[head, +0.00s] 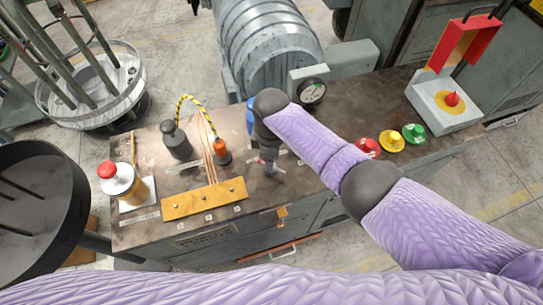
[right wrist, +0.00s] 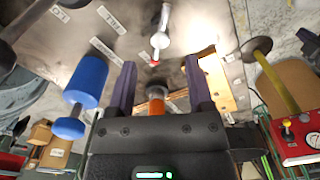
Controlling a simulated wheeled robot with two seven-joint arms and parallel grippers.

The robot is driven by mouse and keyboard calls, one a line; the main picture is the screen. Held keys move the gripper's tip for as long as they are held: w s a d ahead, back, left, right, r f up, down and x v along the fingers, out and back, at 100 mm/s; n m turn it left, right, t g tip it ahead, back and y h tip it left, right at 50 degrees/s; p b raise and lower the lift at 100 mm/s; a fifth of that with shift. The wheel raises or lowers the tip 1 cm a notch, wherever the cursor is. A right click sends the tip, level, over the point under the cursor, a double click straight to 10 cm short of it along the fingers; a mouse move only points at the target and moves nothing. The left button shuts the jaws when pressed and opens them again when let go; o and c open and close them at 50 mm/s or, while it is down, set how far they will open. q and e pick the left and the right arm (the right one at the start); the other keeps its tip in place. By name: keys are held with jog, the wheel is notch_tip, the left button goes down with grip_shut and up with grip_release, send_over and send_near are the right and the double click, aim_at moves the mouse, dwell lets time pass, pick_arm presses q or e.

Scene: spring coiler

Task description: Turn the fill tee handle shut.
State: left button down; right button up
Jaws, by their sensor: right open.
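A small pale metal fitting with a red tip, which looks like the fill tee and its handle (right wrist: 160,40), stands on the bench beyond my fingertips in the right wrist view. In the head view its lower part (head: 270,172) shows just below my right gripper (head: 267,150), which hides the rest. In the right wrist view my right gripper (right wrist: 160,85) is open, its two dark purple fingers apart. An orange and grey part (right wrist: 156,105) shows in the gap between them; I cannot tell whether they touch it. The handle's exact angle is unclear. My left gripper is not in view.
A blue cylinder (right wrist: 86,82) stands beside the gripper. Red, yellow (head: 391,141) and green knobs are to the right. A pressure gauge (head: 312,91) sits behind.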

notch_tip(320, 180, up, 4)
jog(key=shift+r+p, duration=0.15)
jog(key=shift+p, duration=0.55)
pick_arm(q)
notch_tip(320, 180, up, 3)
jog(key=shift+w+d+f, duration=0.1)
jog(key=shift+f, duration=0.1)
pick_arm(e)
jog(key=shift+r, duration=0.45)
